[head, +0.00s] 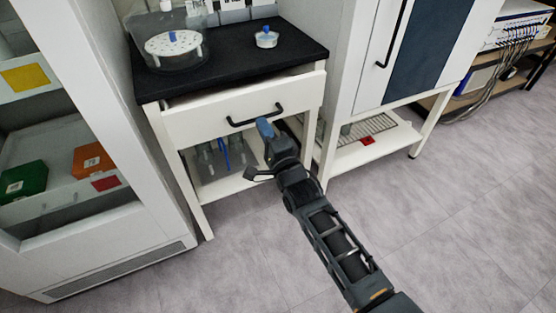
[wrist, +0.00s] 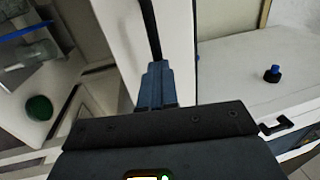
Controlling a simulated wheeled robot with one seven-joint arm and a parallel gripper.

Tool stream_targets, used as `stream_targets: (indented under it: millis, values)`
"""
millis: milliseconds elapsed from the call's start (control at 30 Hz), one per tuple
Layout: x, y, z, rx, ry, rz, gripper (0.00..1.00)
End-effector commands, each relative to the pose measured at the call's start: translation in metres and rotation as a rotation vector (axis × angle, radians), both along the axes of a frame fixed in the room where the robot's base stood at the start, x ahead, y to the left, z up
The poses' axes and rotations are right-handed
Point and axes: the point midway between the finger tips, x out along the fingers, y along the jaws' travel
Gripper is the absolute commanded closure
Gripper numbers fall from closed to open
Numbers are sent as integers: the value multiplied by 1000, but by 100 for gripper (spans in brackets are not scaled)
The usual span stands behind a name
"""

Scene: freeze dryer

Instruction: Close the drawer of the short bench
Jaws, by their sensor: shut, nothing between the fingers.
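The short bench (head: 297,43) has a black top and a white frame. Its white drawer (head: 195,123) stands partly open, with its front out past the bench top's edge and a dark gap above it. A black bar handle (head: 240,124) is on the drawer front. My gripper (head: 264,124) is shut and empty, its blue fingertips close to the drawer front just below the handle. In the wrist view the fingertips (wrist: 157,68) are at the end of the dark handle (wrist: 151,30); I cannot tell whether they touch.
A glass-fronted cabinet (head: 160,235) stands close on the left, and a tall white cabinet (head: 347,50) on an open frame stands on the right. A clear vessel (head: 160,62) and a small blue-capped item (head: 267,38) sit on the bench top. The floor in front is clear.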

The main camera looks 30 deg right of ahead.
Motion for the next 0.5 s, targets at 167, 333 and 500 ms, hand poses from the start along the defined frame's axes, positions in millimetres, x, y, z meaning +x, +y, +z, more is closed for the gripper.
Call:
stream_targets:
  millis: [167, 333, 500]
  values:
    - [38, -1, -4, 0, -4, -1, 100]
    - [60, 0, -3, -1, -2, 0, 100]
    - [72, 0, -1, -1, -1, 0, 100]
